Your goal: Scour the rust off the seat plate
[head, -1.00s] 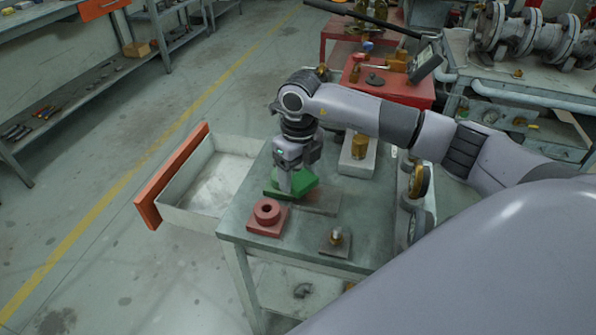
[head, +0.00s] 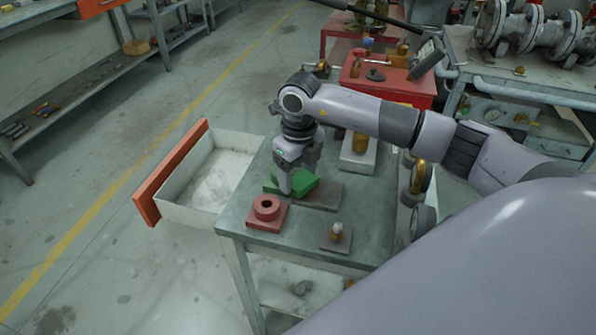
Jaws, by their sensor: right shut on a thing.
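My right gripper (head: 285,183) points down over the workbench and is shut on a green pad (head: 304,184). The fingertips are partly hidden against the pad. A flat brownish-grey plate (head: 322,197), which looks like the seat plate, lies on the bench, and the pad covers its left part. The pad seems to rest on the plate, but I cannot tell whether they touch firmly. Rust on the plate is too small to make out. My left gripper is not in view.
A red block with a round hub (head: 267,211) sits just left of the plate. A small plate with a brass-topped fitting (head: 336,236) is in front. A brass piece on a grey block (head: 358,157) stands behind. An open orange-fronted drawer (head: 172,172) juts out left.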

